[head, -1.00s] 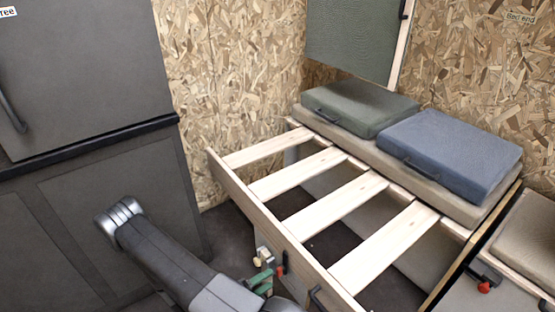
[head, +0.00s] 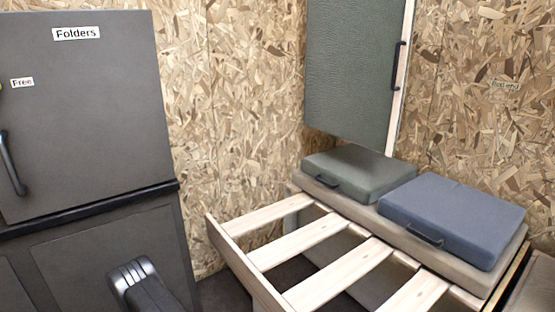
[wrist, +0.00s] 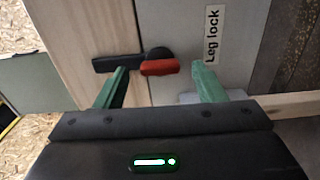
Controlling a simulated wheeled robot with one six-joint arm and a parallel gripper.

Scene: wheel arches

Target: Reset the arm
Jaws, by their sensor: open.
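My gripper (wrist: 160,90) shows in the wrist view with its two green fingers apart and nothing between them. I cannot tell whether a finger touches the latch. In the head view only part of my arm shows at the bottom left, and the gripper is out of frame.
A slatted wooden bed frame (head: 320,228) juts out at the right. A green cushion (head: 358,172) and a blue cushion (head: 455,218) lie on its back part. A green panel (head: 350,75) stands above. A dark cabinet (head: 90,125) labelled "Folders" is at the left.

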